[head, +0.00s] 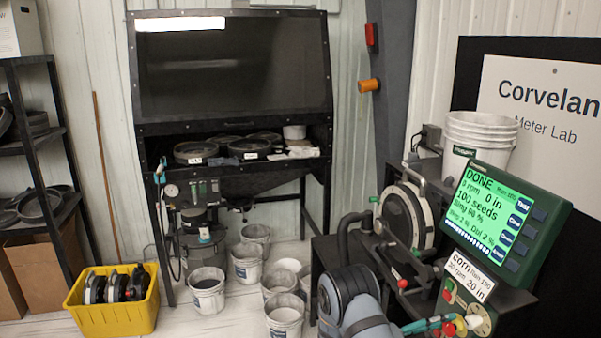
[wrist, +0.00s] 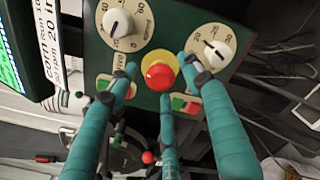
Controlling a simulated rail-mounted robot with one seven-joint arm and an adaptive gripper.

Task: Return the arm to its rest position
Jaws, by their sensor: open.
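My gripper (head: 437,323) shows as teal fingers at the lower right of the head view, close to the control panel (head: 481,322) of the seed meter stand. My dark and blue-grey arm reaches in from the bottom edge. In the wrist view my gripper (wrist: 160,85) is open, with its teal fingers spread and nothing held. The fingertips point at the green panel (wrist: 140,62) around a red button on a yellow collar (wrist: 160,75). I cannot tell whether any finger touches the panel.
Two dials sit above the button, the left one (wrist: 118,22) and the right one (wrist: 212,50). The green monitor (head: 507,217) reads DONE. The meter (head: 405,218) with its red-knobbed lever stands beside my arm. Several buckets (head: 285,318) and a yellow crate (head: 115,318) stand on the floor.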

